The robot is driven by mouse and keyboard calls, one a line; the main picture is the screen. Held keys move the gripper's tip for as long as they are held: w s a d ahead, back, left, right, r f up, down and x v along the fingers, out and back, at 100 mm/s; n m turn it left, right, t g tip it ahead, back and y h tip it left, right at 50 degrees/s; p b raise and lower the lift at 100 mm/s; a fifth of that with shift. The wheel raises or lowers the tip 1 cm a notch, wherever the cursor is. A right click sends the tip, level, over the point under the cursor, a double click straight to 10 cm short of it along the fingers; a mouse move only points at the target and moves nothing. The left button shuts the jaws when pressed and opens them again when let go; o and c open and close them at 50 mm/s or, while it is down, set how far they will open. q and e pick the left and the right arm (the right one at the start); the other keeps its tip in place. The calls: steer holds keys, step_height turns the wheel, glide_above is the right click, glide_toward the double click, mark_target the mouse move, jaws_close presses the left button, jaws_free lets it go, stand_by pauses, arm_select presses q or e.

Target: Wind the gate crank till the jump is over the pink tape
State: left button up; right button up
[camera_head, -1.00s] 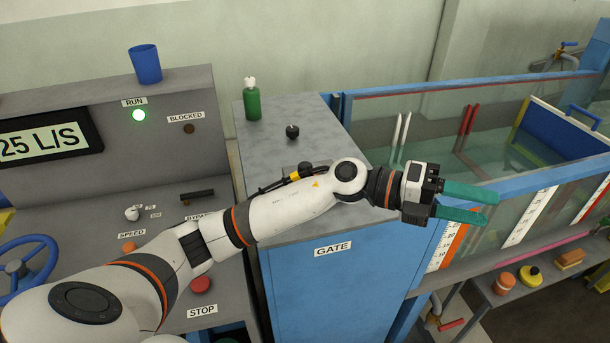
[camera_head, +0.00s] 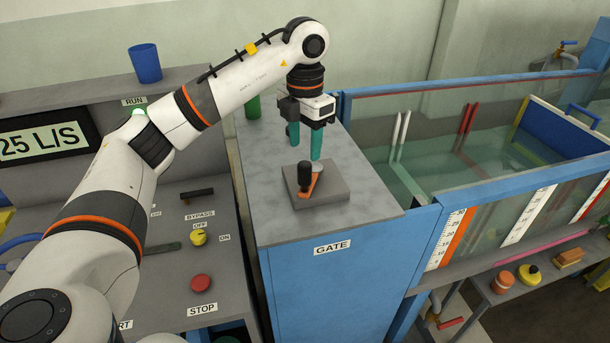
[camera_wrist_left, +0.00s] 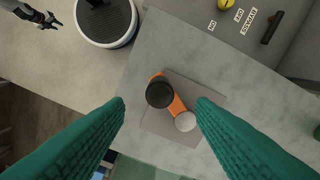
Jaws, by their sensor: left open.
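The gate crank has a black knob (camera_head: 304,174) on an orange arm (camera_head: 313,187), with a pale hub, on a grey plate (camera_head: 335,190) atop the blue GATE cabinet (camera_head: 330,290). My left gripper (camera_head: 305,152) points down above the crank, open and empty. In the left wrist view the crank knob (camera_wrist_left: 159,95) and pale hub (camera_wrist_left: 185,122) lie between its green fingers, apart from both. A pink strip (camera_head: 560,243) runs along the flume's lower front edge at right. Water (camera_head: 470,165) shows in the flume; I cannot make out the jump. My right gripper (camera_wrist_left: 45,18) is small in the left wrist view.
The control desk at left has a red STOP button (camera_head: 201,283), a yellow BYPASS knob (camera_head: 198,238) and a "25 L/S" display (camera_head: 45,143). A green bottle (camera_head: 254,106) stands behind my gripper. The flume's blue rail (camera_head: 500,185) borders the cabinet's right.

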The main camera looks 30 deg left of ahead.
mark_target(305, 176)
arm_select(q)
step_height(305, 176, down, 8)
steer(key=p, duration=0.2)
steer(key=shift+f+p, duration=0.2)
steer(key=shift+p, duration=0.2)
steer(key=shift+f, duration=0.35)
steer(key=c, duration=1.1)
